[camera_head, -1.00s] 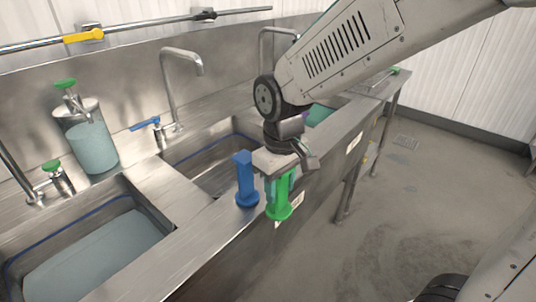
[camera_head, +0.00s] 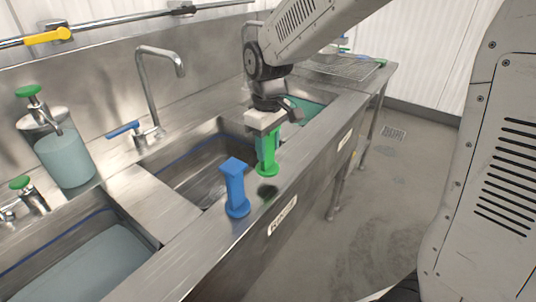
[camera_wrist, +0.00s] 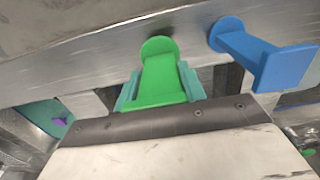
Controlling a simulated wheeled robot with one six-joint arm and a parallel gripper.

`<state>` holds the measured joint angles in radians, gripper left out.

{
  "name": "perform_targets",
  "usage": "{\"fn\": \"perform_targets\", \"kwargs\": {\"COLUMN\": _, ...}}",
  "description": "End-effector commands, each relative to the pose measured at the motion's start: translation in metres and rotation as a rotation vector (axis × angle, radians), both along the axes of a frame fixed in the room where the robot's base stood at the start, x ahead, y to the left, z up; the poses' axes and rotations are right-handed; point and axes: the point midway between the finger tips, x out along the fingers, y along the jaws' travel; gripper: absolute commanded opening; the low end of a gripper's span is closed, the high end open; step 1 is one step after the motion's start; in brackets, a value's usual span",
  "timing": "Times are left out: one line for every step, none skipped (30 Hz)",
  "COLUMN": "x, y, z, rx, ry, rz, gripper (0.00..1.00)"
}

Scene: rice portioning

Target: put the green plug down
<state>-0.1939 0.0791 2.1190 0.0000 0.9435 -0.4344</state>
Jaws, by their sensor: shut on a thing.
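The green plug (camera_head: 267,158) is upright, with its round flange down, in my gripper (camera_head: 264,140). My gripper is shut on its upper part. The plug is over the front rim of the sink counter (camera_head: 290,181), and a dark patch on the steel below it suggests a small gap. In the wrist view the green plug (camera_wrist: 160,80) sits between the two teal fingers of my gripper (camera_wrist: 159,90). The blue plug (camera_head: 236,190) stands upright on the rim, nearer and to the left, apart from the green one. It also shows in the wrist view (camera_wrist: 262,54).
A sink basin (camera_head: 196,165) with a tap (camera_head: 157,95) lies left of the plugs. A nearer basin holds cloudy water (camera_head: 85,275). A soap dispenser (camera_head: 62,150) stands at the left. A wire rack (camera_head: 345,67) is at the far end. Floor is open at the right.

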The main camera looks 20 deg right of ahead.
Motion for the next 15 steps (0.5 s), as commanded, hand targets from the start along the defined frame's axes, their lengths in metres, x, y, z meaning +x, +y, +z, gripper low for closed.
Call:
{"fn": "perform_targets", "kwargs": {"x": 0.005, "y": -0.002, "z": 0.000, "rx": 0.000, "ry": 0.000, "rz": -0.001, "gripper": 0.13}}
{"fn": "perform_targets", "kwargs": {"x": 0.006, "y": -0.002, "z": -0.001, "rx": 0.000, "ry": 0.000, "rz": -0.001, "gripper": 0.13}}
{"fn": "perform_targets", "kwargs": {"x": 0.007, "y": -0.003, "z": -0.001, "rx": 0.000, "ry": 0.000, "rz": 0.000, "gripper": 0.13}}
{"fn": "perform_targets", "kwargs": {"x": 0.008, "y": -0.003, "z": -0.002, "rx": 0.000, "ry": 0.000, "rz": 0.000, "gripper": 0.13}}
{"fn": "perform_targets", "kwargs": {"x": 0.008, "y": -0.003, "z": -0.004, "rx": -0.001, "ry": 0.001, "rz": 0.000, "gripper": 0.13}}
{"fn": "perform_targets", "kwargs": {"x": 0.008, "y": -0.003, "z": -0.008, "rx": -0.001, "ry": 0.001, "rz": 0.000, "gripper": 0.13}}
{"fn": "perform_targets", "kwargs": {"x": 0.007, "y": -0.003, "z": -0.012, "rx": 0.000, "ry": 0.002, "rz": 0.000, "gripper": 0.13}}
{"fn": "perform_targets", "kwargs": {"x": 0.007, "y": -0.003, "z": -0.016, "rx": 0.000, "ry": 0.002, "rz": 0.000, "gripper": 0.13}}
{"fn": "perform_targets", "kwargs": {"x": 0.007, "y": -0.003, "z": -0.022, "rx": -0.001, "ry": 0.003, "rz": 0.000, "gripper": 0.13}}
{"fn": "perform_targets", "kwargs": {"x": 0.007, "y": -0.003, "z": -0.027, "rx": -0.001, "ry": 0.004, "rz": 0.000, "gripper": 0.13}}
{"fn": "perform_targets", "kwargs": {"x": 0.007, "y": -0.003, "z": -0.031, "rx": -0.001, "ry": 0.003, "rz": 0.000, "gripper": 0.13}}
{"fn": "perform_targets", "kwargs": {"x": 0.007, "y": -0.003, "z": -0.034, "rx": 0.000, "ry": 0.001, "rz": 0.000, "gripper": 0.13}}
{"fn": "perform_targets", "kwargs": {"x": 0.007, "y": -0.003, "z": -0.036, "rx": -0.001, "ry": 0.001, "rz": 0.000, "gripper": 0.13}}
{"fn": "perform_targets", "kwargs": {"x": 0.007, "y": -0.002, "z": -0.036, "rx": 0.000, "ry": 0.000, "rz": 0.000, "gripper": 0.13}}
{"fn": "perform_targets", "kwargs": {"x": 0.007, "y": -0.002, "z": -0.036, "rx": 0.001, "ry": -0.001, "rz": 0.000, "gripper": 0.13}}
